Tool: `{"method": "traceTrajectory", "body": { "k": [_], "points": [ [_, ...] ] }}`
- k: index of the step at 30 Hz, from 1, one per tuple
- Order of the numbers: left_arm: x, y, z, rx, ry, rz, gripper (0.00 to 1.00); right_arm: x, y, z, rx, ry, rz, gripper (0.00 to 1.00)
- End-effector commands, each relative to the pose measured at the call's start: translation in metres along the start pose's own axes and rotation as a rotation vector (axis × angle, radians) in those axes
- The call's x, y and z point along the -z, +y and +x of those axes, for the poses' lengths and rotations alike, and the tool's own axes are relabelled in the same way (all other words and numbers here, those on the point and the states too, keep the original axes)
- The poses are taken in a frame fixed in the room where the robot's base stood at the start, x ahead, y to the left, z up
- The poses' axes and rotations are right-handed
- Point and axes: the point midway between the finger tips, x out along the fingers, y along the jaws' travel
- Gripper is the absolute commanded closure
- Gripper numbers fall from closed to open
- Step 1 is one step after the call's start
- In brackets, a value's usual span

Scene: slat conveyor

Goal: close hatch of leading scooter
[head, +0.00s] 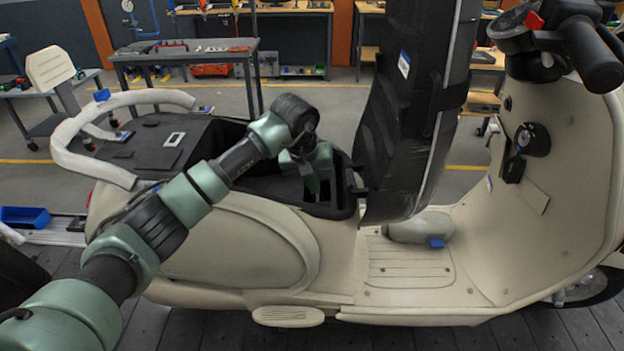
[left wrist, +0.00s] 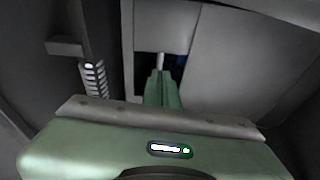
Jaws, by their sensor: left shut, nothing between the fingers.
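A cream scooter (head: 240,235) fills the middle of the head view, facing right. Its black hatch (head: 405,130), the tall seat-like lid, stands upright and open at the front of the dark storage opening (head: 345,205). My left arm reaches over the scooter from the lower left. My left gripper (head: 311,187) points down at the opening, left of the hatch, and its fingers are shut and empty. In the left wrist view the closed fingers (left wrist: 162,88) point at grey walls, with a coil spring (left wrist: 95,78) to their left. Whether they touch anything is unclear. My right gripper is not in view.
The handlebar (head: 575,40) and front shield (head: 550,180) rise at the right. A cream grab rail (head: 75,150) curves around the tail at the left. A blue bin (head: 25,217) lies at far left. Workbenches (head: 190,52) stand behind, beyond clear floor.

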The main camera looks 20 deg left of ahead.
Motion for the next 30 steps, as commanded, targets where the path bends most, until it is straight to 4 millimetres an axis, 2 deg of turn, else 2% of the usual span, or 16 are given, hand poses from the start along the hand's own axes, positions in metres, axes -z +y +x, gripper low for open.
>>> {"method": "traceTrajectory", "body": {
  "k": [6, 13, 18, 30],
  "points": [
    [-0.001, 0.000, 0.004, 0.001, 0.001, 0.000, 1.00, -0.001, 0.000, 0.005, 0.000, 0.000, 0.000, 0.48],
    [-0.011, 0.004, 0.040, 0.001, 0.002, 0.000, 1.00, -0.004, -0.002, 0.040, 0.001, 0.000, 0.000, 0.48],
    [-0.016, 0.006, 0.058, 0.001, 0.002, -0.001, 1.00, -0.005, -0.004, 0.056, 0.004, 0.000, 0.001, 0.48],
    [-0.019, 0.006, 0.062, 0.002, -0.004, -0.001, 1.00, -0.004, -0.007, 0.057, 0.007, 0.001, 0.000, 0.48]
  ]
}}
